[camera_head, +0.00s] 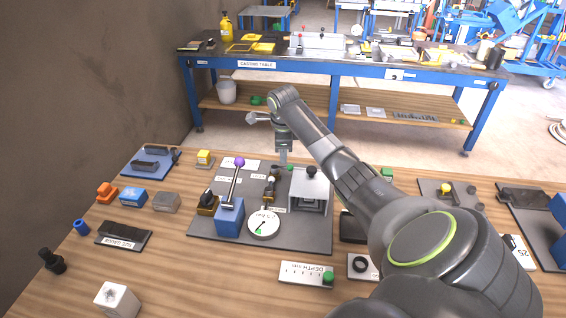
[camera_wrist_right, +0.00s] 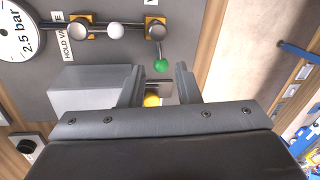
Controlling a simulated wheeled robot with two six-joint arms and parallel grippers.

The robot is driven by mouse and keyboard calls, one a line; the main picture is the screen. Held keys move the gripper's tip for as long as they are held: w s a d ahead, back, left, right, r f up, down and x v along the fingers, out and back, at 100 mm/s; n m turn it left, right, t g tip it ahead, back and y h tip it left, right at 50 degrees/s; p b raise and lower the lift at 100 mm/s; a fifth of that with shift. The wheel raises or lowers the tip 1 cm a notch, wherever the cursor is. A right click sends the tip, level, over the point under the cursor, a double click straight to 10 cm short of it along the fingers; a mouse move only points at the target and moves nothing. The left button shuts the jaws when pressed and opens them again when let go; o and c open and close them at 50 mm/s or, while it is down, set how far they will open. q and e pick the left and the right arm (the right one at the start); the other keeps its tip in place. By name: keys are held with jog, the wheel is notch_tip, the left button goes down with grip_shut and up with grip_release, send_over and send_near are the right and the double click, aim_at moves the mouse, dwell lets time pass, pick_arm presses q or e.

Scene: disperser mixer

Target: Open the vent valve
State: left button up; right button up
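The vent valve shows in the right wrist view as a brass-coloured block (camera_wrist_right: 155,27) with a short metal lever ending in a green ball (camera_wrist_right: 161,65). Its label is cut off at the top edge. In the head view the green ball (camera_head: 290,168) sits at the back of the dark panel (camera_head: 215,236), partly behind my gripper. My right gripper (camera_head: 283,158) points down over it. In the wrist view my fingers (camera_wrist_right: 158,82) are apart, with the green ball just ahead of the gap. I see no contact. My left gripper is out of view.
Close by are the hold valve with a white ball (camera_wrist_right: 115,30), a 2.5 bar gauge (camera_head: 264,224), a purple-knobbed lever (camera_head: 239,162) and a grey block-like unit (camera_head: 309,191). A yellow ball (camera_wrist_right: 152,100) shows between my fingers. The casting table (camera_head: 257,64) stands behind.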

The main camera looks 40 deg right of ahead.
aim_at(283, 168)
jog(key=f, duration=0.4)
jog(key=w+f, duration=0.1)
jog(key=f, duration=0.1)
jog(key=shift+d+f, duration=0.1)
jog(key=shift+d, duration=0.25)
jog(key=shift+s, duration=0.1)
grip_shut()
